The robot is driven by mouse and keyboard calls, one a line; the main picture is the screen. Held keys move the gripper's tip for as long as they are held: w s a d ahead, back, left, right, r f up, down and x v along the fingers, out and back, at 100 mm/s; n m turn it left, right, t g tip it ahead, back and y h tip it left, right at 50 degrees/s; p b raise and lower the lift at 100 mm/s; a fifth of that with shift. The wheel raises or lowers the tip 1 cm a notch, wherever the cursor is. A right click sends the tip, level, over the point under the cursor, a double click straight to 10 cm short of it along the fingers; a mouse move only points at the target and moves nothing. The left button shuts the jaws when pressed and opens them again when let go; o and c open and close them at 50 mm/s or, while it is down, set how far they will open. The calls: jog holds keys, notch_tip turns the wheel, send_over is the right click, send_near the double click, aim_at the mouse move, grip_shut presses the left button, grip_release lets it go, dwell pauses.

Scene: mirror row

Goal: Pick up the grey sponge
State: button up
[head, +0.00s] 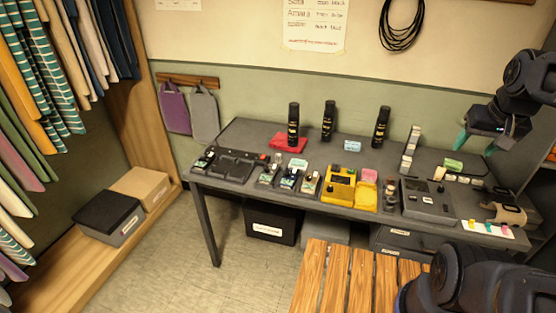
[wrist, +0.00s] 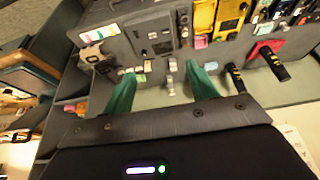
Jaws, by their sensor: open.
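I cannot surely pick out a grey sponge in either view. Small sponge-like blocks lie on the dark grey table (head: 240,137): a green one (head: 453,164), a pink one (head: 369,175) and a light blue one (head: 352,146). My gripper (head: 476,141) is raised over the table's right end, with green fingers apart. In the wrist view the open, empty fingers (wrist: 162,90) point at the table, with small pale blocks (wrist: 171,78) showing between them. The green block (wrist: 147,66) also shows there.
A grey knobbed box (head: 428,200), yellow boxes (head: 340,187) and a beige object (head: 508,214) stand along the front edge. Black bottles (head: 293,125) line the back, one near a red cloth (head: 288,142). A slatted wooden bench (head: 345,275) stands in front.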

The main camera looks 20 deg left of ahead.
jog(key=shift+c, duration=1.4)
jog(key=shift+w, duration=0.1)
